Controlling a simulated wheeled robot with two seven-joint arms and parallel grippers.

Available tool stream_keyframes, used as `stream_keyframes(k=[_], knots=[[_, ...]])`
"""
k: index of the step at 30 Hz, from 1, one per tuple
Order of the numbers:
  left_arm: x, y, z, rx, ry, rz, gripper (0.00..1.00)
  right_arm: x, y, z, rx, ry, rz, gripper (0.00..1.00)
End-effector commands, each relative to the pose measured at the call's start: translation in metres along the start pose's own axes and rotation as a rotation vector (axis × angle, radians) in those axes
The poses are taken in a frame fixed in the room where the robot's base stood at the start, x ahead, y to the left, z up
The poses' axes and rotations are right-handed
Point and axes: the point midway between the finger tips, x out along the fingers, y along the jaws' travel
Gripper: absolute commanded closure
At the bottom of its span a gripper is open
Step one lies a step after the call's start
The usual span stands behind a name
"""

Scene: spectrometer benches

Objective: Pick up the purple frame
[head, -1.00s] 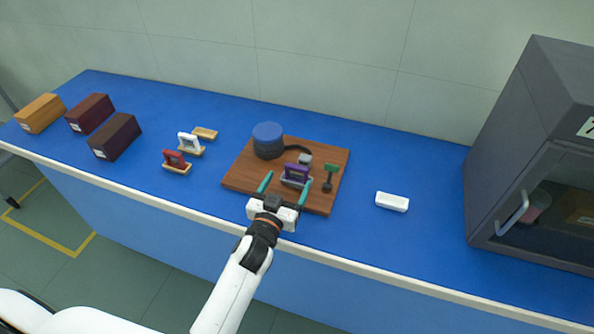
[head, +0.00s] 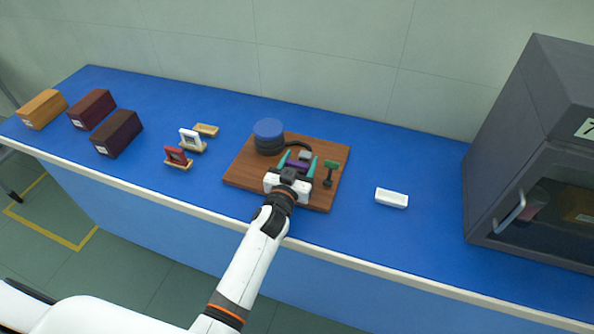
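The purple frame (head: 298,165) stands on the wooden board (head: 243,170), mostly hidden behind my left gripper; only its upper part shows. My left gripper (head: 298,159) reaches in from the front, its two teal fingers on either side of the frame. The fingers look spread, with the frame between them; I cannot see any contact. My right gripper is not in view.
A red frame (head: 177,156) and a white frame (head: 190,139) stand to the left. A white block (head: 391,198) and a grey cabinet (head: 511,140) are right.

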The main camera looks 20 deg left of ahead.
Motion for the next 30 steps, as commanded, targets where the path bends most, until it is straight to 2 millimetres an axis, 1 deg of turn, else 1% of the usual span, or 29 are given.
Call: stream_keyframes(k=[1, 4, 6, 11, 14, 17, 21, 24, 27, 30], knots=[[0.0, 0.0, 0.0, 0.0, 0.0, 0.0, 0.49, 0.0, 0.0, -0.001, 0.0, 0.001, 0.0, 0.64], [0.0, 0.0, 0.0, 0.0, 0.0, 0.0, 0.66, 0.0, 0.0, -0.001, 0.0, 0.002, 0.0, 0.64], [0.0, 0.0, 0.0, 0.0, 0.0, 0.0, 0.72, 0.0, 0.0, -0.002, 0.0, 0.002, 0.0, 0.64], [0.0, 0.0, 0.001, 0.0, 0.0, 0.0, 0.72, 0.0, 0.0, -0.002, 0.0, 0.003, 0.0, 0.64], [0.0, 0.001, 0.007, 0.002, -0.003, 0.0, 0.72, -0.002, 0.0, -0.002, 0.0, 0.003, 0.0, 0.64], [0.0, 0.001, 0.023, 0.004, -0.005, -0.001, 0.72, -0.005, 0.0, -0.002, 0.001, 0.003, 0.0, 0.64], [0.0, 0.0, 0.053, 0.004, -0.006, -0.002, 0.72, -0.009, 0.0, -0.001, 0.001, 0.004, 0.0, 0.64], [0.0, 0.001, 0.072, 0.002, -0.005, -0.001, 0.72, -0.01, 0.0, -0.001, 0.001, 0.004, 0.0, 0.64], [0.0, 0.0, 0.087, 0.001, -0.004, -0.001, 0.72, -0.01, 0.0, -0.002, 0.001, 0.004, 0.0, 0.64], [-0.003, 0.0, 0.095, -0.001, -0.002, -0.001, 0.72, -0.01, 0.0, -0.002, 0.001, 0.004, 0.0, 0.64]])
